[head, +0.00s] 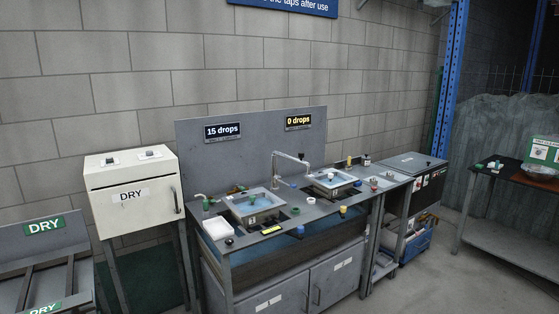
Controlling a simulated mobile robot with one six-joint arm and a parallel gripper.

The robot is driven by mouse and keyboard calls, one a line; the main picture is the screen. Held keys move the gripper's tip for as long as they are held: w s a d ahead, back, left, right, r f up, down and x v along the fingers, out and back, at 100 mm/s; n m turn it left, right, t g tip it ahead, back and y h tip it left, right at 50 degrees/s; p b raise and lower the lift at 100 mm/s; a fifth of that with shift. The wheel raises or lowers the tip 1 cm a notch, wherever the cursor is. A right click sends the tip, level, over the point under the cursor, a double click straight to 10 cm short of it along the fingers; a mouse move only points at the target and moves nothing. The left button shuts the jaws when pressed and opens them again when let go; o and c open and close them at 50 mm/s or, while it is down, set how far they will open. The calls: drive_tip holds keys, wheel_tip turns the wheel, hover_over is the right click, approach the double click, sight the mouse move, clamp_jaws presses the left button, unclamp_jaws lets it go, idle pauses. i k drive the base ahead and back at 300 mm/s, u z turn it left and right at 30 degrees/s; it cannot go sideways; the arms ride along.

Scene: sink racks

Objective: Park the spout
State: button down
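The metal spout (290,157) rises behind the counter, between two square basins. The right basin (331,189) stands to the right of the post. Both basins are light-coloured with something blue inside. I cannot tell whether water is running. My gripper is not in view.
A "15 drops" sign (222,131) and a "0 drops" sign (298,121) hang on the grey back panel (250,150). Small coloured items crowd the counter. Floor in front looks clear.

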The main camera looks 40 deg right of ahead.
sight(302, 155)
drive_tip(key=u, duration=1.1)
drive_tip(key=i, duration=0.9)
drive_tip(key=z, duration=2.7)
drive_tip(key=i, duration=0.2)
drive_tip(key=u, duration=1)
